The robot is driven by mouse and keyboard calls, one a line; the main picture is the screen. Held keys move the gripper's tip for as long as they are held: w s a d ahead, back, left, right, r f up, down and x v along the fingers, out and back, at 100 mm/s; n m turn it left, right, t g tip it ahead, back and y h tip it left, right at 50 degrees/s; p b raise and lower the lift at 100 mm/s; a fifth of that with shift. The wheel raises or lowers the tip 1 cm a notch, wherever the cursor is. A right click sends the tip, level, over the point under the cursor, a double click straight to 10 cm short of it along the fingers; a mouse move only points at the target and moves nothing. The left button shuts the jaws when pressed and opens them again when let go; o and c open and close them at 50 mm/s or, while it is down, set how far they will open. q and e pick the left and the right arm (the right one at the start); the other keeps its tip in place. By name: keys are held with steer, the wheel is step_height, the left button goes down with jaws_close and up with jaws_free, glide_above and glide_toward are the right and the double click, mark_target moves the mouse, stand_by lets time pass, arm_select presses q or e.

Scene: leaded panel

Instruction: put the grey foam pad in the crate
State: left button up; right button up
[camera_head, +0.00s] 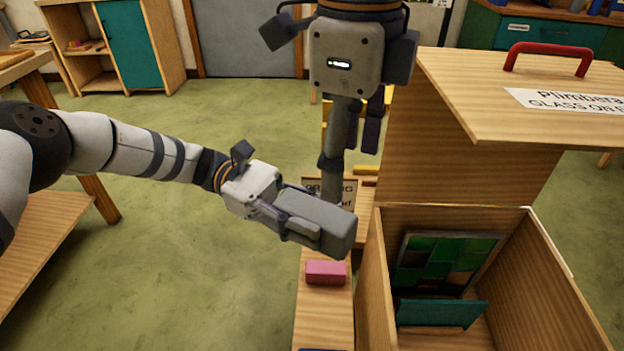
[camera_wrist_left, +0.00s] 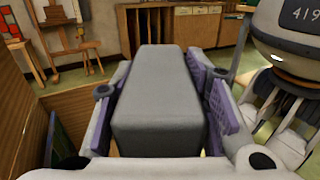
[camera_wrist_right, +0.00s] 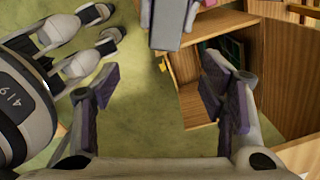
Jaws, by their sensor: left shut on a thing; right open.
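The grey foam pad (camera_head: 318,220) is a thick block, held tilted in my left gripper (camera_head: 300,222), above the narrow bench and just left of the crate. In the left wrist view the pad (camera_wrist_left: 158,95) sits between the two purple-lined fingers. The open wooden crate (camera_head: 375,290) stands at the right. Inside it a green leaded panel (camera_head: 440,262) leans at the back, with a teal board (camera_head: 440,314) in front. My right gripper (camera_head: 354,145) points down behind the pad; its fingers (camera_wrist_right: 165,90) are apart and empty in the right wrist view.
The crate's lid (camera_head: 465,85), with a red handle (camera_head: 548,58), is raised behind the opening. A pink block (camera_head: 326,272) lies on the bench (camera_head: 322,310) below the pad. A small sign on the bench is partly hidden by my arms.

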mark_target(349, 225)
arm_select(q)
steer(key=shift+d, duration=0.1)
arm_select(e)
steer(key=shift+d+f+m, duration=0.6)
steer(key=shift+f+m, duration=0.1)
steer(key=shift+f, duration=0.25)
step_height(349, 225, down, 11)
steer(key=shift+w+r, duration=0.15)
steer(key=c, duration=1.2)
arm_select(q)
steer(key=o, duration=1)
